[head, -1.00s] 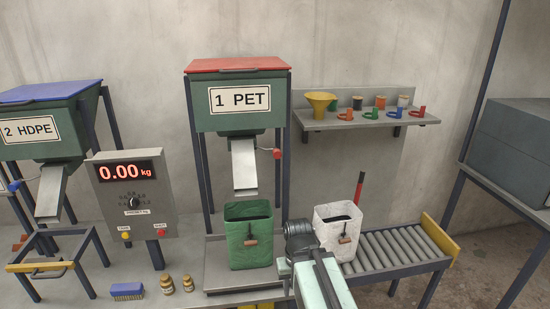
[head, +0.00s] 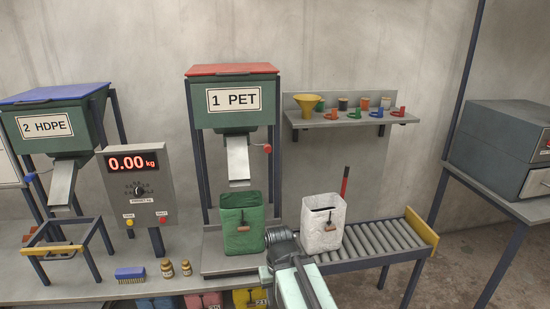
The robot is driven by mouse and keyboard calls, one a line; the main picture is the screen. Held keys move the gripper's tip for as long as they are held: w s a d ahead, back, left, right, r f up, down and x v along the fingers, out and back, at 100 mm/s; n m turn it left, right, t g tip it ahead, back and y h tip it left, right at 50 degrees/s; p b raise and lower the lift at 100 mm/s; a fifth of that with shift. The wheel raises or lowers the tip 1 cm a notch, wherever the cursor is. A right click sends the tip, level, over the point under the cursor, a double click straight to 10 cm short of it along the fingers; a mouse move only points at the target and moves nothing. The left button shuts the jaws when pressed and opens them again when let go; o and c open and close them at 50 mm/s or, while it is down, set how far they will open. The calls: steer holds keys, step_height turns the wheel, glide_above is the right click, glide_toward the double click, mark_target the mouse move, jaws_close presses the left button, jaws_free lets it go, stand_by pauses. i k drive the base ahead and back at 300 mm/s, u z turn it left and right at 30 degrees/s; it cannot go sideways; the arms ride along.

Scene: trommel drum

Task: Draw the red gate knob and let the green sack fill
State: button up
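The red gate knob (head: 267,148) sticks out on the right of the chute (head: 238,160) under the hopper labelled 1 PET (head: 234,121). The green sack (head: 242,232) stands open and upright on the scale platform below the chute mouth. The scale display (head: 132,162) reads 0.00 kg. My arm comes up from the bottom, and my gripper end (head: 281,240) is in front of and between the green sack and the white sack, below the knob. Its fingers cannot be made out, and I cannot tell whether it touches anything.
A white sack (head: 323,223) stands at the near end of the roller conveyor (head: 380,242). A shelf (head: 352,120) with a yellow funnel, spools and coloured rings is right of the hopper. A brush (head: 130,274) and two small weights (head: 177,268) lie at the front left.

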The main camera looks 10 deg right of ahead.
mark_target(267, 147)
steer(key=k, duration=0.3)
steer(key=u, duration=1.05)
steer(key=i, duration=1)
steer(key=z, duration=0.05)
